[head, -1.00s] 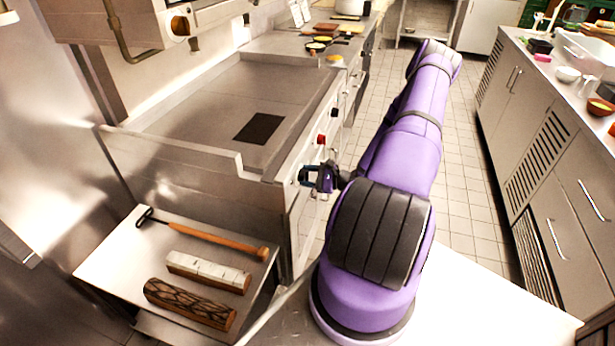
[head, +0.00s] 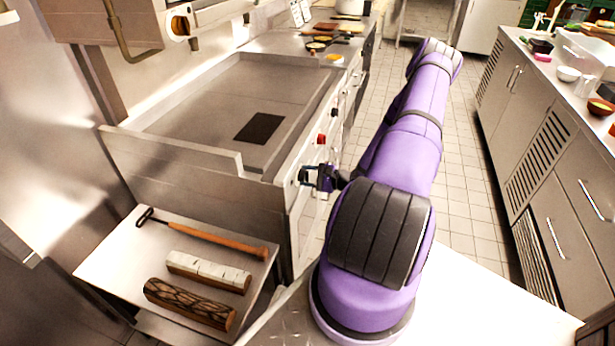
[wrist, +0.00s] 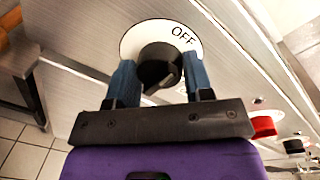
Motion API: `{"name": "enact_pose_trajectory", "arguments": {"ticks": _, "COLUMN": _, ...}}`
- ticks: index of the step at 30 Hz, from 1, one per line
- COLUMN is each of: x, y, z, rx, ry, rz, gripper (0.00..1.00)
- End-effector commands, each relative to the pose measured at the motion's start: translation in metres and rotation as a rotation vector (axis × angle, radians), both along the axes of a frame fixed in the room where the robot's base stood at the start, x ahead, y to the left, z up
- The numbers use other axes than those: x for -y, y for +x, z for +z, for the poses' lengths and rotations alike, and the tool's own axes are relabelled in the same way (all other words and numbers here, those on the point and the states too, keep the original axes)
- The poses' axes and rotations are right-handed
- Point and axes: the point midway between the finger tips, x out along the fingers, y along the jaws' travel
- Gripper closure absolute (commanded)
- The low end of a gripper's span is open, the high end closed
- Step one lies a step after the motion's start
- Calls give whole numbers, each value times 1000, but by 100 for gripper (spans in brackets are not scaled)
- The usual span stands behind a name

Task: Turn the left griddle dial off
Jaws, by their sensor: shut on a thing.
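The left griddle dial (wrist: 158,66) is a black knob on a round white plate on the steel griddle front. The word OFF shows on the plate, up and to the right of the knob in the wrist view; other marking below is mostly hidden. My gripper (wrist: 160,80) has one blue finger on each side of the knob and is shut on it. I cannot tell for sure where the knob's pointer stands. In the head view my gripper (head: 310,176) is at the near end of the griddle (head: 215,105) front, largely covering the dial.
A red dial (head: 321,139) sits farther along the front and also shows in the wrist view (wrist: 263,126), with a black dial (wrist: 293,145) beyond it. A low side table (head: 115,262) holds a wooden-handled tool (head: 215,240) and two logs. The tiled aisle (head: 470,180) is clear.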

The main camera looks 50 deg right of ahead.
Motion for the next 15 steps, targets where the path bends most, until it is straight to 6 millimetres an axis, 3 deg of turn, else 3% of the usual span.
{"name": "enact_pose_trajectory", "arguments": {"ticks": 1, "x": 0, "y": -1, "z": -1, "rx": -1, "ry": -1, "rz": 1, "gripper": 46}}
{"name": "enact_pose_trajectory", "arguments": {"ticks": 3, "x": 0, "y": -1, "z": 0, "rx": -1, "ry": -1, "rz": 1, "gripper": 30}}
{"name": "enact_pose_trajectory", "arguments": {"ticks": 4, "x": 0, "y": 0, "z": 0, "rx": -1, "ry": 0, "rz": 1, "gripper": 27}}
{"name": "enact_pose_trajectory", "arguments": {"ticks": 15, "x": 3, "y": -6, "z": 0, "rx": -1, "ry": 0, "rz": -1, "gripper": 27}}
